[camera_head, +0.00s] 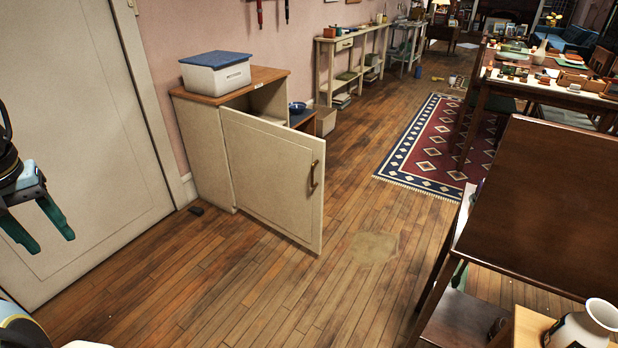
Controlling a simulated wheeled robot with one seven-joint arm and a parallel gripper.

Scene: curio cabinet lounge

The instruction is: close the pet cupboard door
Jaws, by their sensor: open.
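The pet cupboard (208,154) is a low cream cabinet with a wooden top, standing against the pink wall. Its cream door (268,176) stands wide open, swung out into the room. A brass-coloured handle (314,176) sits near the door's free edge. Most of the cupboard's inside is hidden behind the door. My gripper (42,238) is at the left edge of the view, with its dark green fingers apart and empty. It is well to the left of the cupboard and touches neither the door nor the handle.
A white box with a blue lid (217,74) stands on the cupboard top. A small dark object (196,211) lies by the cupboard's base. A brown table (548,205) stands at right, and a patterned rug (428,150) lies behind. The wooden floor before the door is clear.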

